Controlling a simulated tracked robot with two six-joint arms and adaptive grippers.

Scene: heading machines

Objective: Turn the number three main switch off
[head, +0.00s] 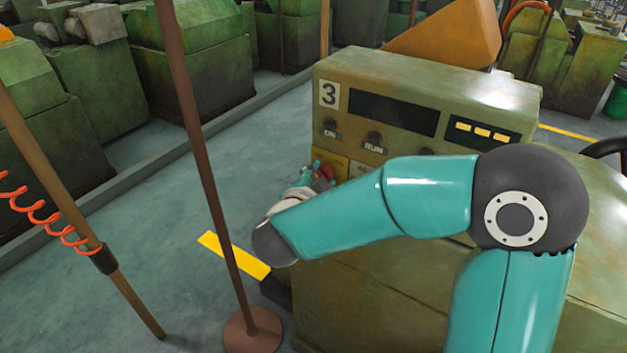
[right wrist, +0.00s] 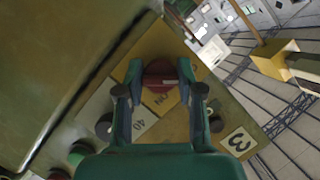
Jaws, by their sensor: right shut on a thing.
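The green machine (head: 420,80) carries a white plate with a black 3 (head: 329,94) at the left of its control panel. Low on the panel's left side is a red knob (head: 326,171) on a yellow plate (head: 338,161). My right gripper (head: 316,175) is at this knob, partly hidden behind my wrist. In the right wrist view the red knob (right wrist: 161,76) sits between the two fingers (right wrist: 162,88), which are shut on it. The knob's pointing direction cannot be read. My left gripper is not in view.
A brown post (head: 205,165) on a round base and a pole with an orange coiled cable (head: 45,218) stand at the left. Between them is open floor.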

